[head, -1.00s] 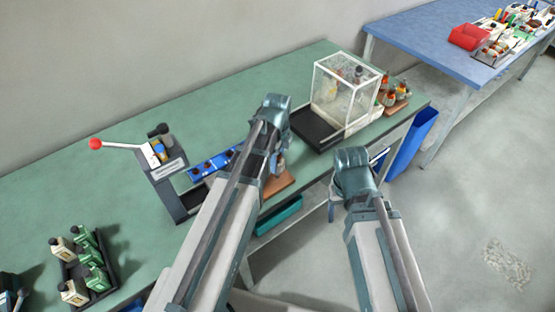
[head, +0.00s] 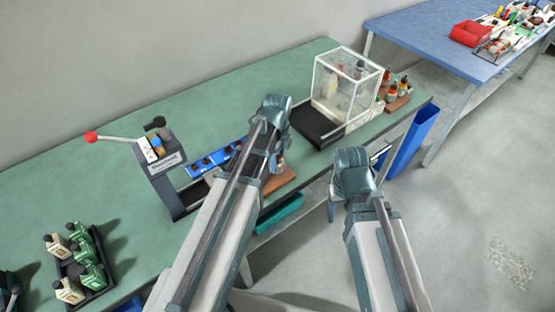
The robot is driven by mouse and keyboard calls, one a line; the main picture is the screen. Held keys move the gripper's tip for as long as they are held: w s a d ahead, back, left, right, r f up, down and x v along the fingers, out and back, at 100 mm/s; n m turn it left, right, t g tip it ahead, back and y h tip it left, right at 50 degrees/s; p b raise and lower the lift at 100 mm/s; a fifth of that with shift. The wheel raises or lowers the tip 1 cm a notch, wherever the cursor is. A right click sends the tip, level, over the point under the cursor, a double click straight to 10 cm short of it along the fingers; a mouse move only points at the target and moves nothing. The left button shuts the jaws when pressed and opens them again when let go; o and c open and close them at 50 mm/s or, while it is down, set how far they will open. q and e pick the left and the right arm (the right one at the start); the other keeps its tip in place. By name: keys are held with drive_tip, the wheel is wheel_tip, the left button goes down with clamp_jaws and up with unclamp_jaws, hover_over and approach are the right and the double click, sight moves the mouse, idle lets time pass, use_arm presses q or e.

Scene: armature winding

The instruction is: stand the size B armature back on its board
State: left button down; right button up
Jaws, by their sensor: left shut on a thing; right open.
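My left gripper (head: 277,150) is over the front part of the green bench, above a brown wooden board (head: 282,180). It is shut on a small piece that is mostly hidden behind my own arm; a bit of it shows just above the board. I cannot tell whether that piece touches the board. Another wooden board (head: 398,102) at the bench's right end carries several armatures with orange and green parts (head: 391,90). My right gripper (head: 338,200) is open and empty, in front of the bench edge, over the floor.
A lever press with a red knob (head: 167,165) and a blue strip (head: 207,162) stand left of my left arm. A black tray of bottles (head: 98,282) is at lower left. A teal bin (head: 279,214) hangs below the edge.

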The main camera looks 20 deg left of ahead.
use_arm(q)
drive_tip(key=shift+f, duration=0.35)
drive_tip(key=shift+c, duration=0.3)
unclamp_jaws()
drive_tip(key=shift+r, duration=0.15)
idle(0.3)
drive_tip(key=shift+r+p, duration=2.05)
drive_tip(key=shift+r, duration=0.1)
drive_tip(key=shift+r, duration=0.1)
wheel_tip(320, 180, up, 14)
drive_tip(key=p, duration=1.3)
drive_tip(key=shift+f+p, duration=0.2)
drive_tip(key=shift+p, duration=0.2)
